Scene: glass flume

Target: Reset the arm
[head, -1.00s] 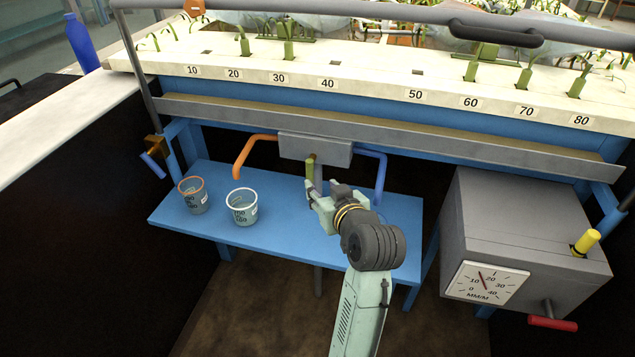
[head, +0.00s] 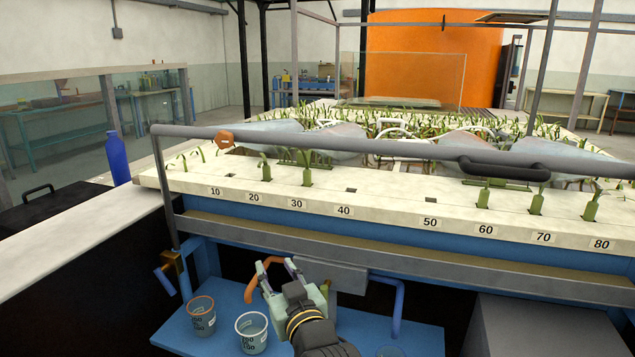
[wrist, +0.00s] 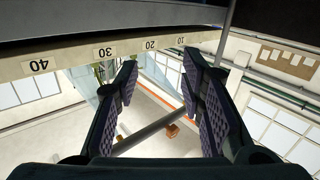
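My gripper (head: 276,266) is raised in front of the flume's lower rail in the head view, its fingers pointing up and away. In the wrist view the two dark padded fingers (wrist: 165,95) stand wide apart with nothing held between them. The blue shelf (head: 415,337) is below my gripper. A cup with an orange rim (head: 201,318) and a cup with a white rim (head: 252,335) stand on it, left of my gripper and apart from it.
The numbered white ledge (head: 390,207) and a grey rail (head: 340,257) run across in front of me. An orange pipe (head: 262,272) and a blue pipe (head: 398,300) flank a grey box (head: 335,275). A grey cabinet (head: 540,325) is at the lower right. A blue bottle (head: 117,158) stands at left.

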